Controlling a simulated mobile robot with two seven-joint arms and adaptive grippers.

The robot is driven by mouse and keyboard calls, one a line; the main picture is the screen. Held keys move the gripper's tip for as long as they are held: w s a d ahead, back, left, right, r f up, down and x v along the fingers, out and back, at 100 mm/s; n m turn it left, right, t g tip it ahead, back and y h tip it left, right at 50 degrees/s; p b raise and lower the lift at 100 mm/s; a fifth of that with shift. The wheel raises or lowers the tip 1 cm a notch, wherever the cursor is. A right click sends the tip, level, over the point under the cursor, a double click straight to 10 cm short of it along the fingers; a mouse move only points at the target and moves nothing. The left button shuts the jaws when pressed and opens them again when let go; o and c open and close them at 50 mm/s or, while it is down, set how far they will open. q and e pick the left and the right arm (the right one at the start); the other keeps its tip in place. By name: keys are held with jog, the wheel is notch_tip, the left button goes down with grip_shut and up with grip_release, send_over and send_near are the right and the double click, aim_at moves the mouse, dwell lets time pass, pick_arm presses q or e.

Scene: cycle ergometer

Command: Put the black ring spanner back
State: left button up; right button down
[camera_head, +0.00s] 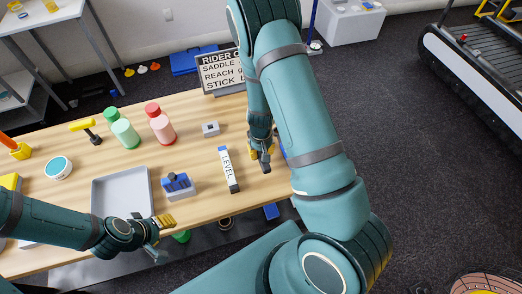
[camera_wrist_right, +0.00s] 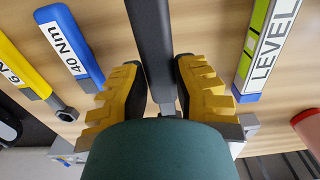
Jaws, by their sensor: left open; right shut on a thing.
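In the right wrist view a black bar-shaped tool (camera_wrist_right: 152,42), which I take to be the black ring spanner, runs between the yellow fingers of my right gripper (camera_wrist_right: 157,85). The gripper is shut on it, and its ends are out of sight. In the head view my right gripper (camera_head: 262,160) is over the right part of the wooden table, just right of the LEVEL tool (camera_head: 230,172); the spanner is not clearly visible there. My left gripper (camera_head: 160,222) is open and empty by the table's front edge, right of the grey tray (camera_head: 98,190).
A blue 40 Nm tool (camera_wrist_right: 72,45) and a yellow 6 Nm tool (camera_wrist_right: 22,65) lie left of the spanner. A blue-grey block (camera_head: 180,190), small grey box (camera_head: 211,129), bottles (camera_head: 126,134) and sign (camera_head: 220,76) stand on the table. Bare wood shows mid-table.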

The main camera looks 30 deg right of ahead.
jog(key=shift+f+b, duration=0.3)
jog(key=shift+f, duration=0.3)
jog(key=shift+f+b, duration=0.85)
jog(key=shift+f, duration=0.1)
dwell(2.1)
jog(key=c, duration=0.8)
grip_release()
jog(key=shift+r, duration=0.1)
notch_tip(320, 180, up, 12)
jog(key=shift+s+f, duration=0.1)
